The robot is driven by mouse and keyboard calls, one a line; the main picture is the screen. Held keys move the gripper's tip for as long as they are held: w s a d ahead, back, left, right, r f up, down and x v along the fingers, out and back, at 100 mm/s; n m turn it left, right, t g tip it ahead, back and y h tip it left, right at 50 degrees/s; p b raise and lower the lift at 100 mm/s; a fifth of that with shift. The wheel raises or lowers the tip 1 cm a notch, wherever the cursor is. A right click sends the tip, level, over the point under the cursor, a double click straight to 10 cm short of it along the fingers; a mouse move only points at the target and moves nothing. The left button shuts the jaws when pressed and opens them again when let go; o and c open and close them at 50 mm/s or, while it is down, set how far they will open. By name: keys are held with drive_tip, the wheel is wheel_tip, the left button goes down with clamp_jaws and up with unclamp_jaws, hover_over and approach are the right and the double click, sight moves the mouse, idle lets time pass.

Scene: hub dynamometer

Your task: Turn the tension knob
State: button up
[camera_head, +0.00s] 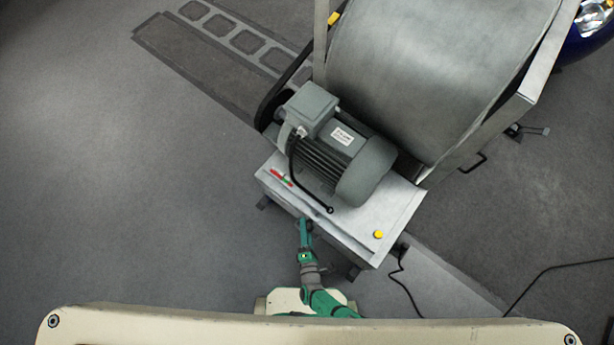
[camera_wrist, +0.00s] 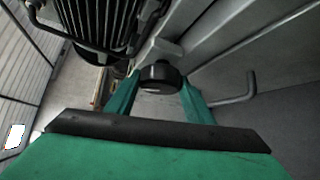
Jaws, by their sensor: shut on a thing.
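In the wrist view, the black round tension knob (camera_wrist: 160,76) sits on the grey housing, between the two green fingers of my gripper (camera_wrist: 158,92). The gripper is shut on the knob, with one finger at each side. In the head view, my green gripper (camera_head: 304,224) reaches the front side of the dynamometer's metal base (camera_head: 370,230). The knob is hidden or too small to tell there.
A grey electric motor (camera_head: 340,145) stands on the base beside a large metal drum (camera_head: 430,70). A bent grey handle (camera_wrist: 234,92) is right of the knob. Black cables lie on the floor at right. The left floor is clear.

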drive_tip(key=shift+d+f+m+t, duration=0.1)
drive_tip(key=shift+m+t, duration=0.7)
idle(0.7)
drive_tip(key=o, duration=1)
drive_tip(key=shift+o, duration=0.2)
drive_tip(key=shift+s, duration=0.15)
drive_tip(key=s+d, duration=0.1)
drive_tip(key=s, duration=0.9)
drive_tip(key=shift+s+d+r, duration=0.2)
drive_tip(key=shift+d+r, duration=0.1)
drive_tip(key=shift+r, duration=0.15)
